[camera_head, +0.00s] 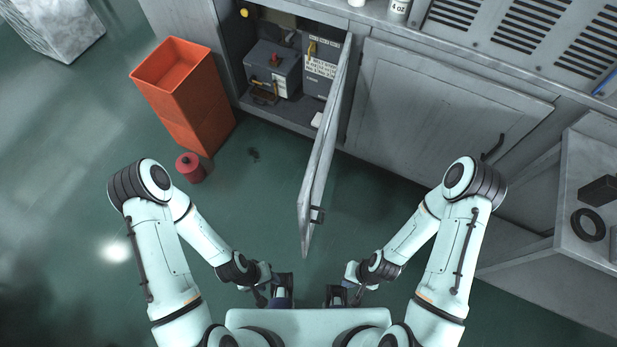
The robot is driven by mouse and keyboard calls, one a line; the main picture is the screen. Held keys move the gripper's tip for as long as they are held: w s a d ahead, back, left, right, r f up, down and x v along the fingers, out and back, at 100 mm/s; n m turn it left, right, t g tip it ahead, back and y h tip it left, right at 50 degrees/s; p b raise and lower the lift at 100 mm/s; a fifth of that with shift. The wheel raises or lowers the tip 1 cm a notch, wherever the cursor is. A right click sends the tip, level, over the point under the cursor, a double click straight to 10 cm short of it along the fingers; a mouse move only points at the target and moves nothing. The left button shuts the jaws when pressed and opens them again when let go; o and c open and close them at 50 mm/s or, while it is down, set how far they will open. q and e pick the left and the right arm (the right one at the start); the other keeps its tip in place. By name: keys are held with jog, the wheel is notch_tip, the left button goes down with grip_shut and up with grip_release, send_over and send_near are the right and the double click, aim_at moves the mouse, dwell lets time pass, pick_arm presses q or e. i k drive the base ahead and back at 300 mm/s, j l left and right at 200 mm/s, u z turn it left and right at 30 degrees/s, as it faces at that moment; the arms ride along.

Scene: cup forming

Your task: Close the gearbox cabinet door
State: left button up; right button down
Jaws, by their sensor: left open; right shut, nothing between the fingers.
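The gearbox cabinet door (324,150) is a grey panel standing wide open, swung out toward me from its hinge side at the right of the opening. The open cabinet (285,122) shows grey boxes inside, one with a red knob. My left gripper (281,290) is open and empty, low in the picture, left of the door's free end. My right gripper (336,295) is shut and empty, just right of it and below the door's end. Neither gripper touches the door.
An orange bin (190,98) stands left of the opening, with a red canister (190,167) on the floor before it. A closed cabinet door (435,105) lies to the right. A grey shelf unit (580,170) with dark parts stands far right.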

aim_at(308, 202)
jog(key=k+l+u, duration=0.1)
jog(key=k+l, duration=0.2)
jog(key=l, duration=0.2)
jog(key=l+z, duration=0.25)
jog(key=l, duration=0.95)
jog(key=i+j, duration=0.1)
jog(key=j, duration=0.6)
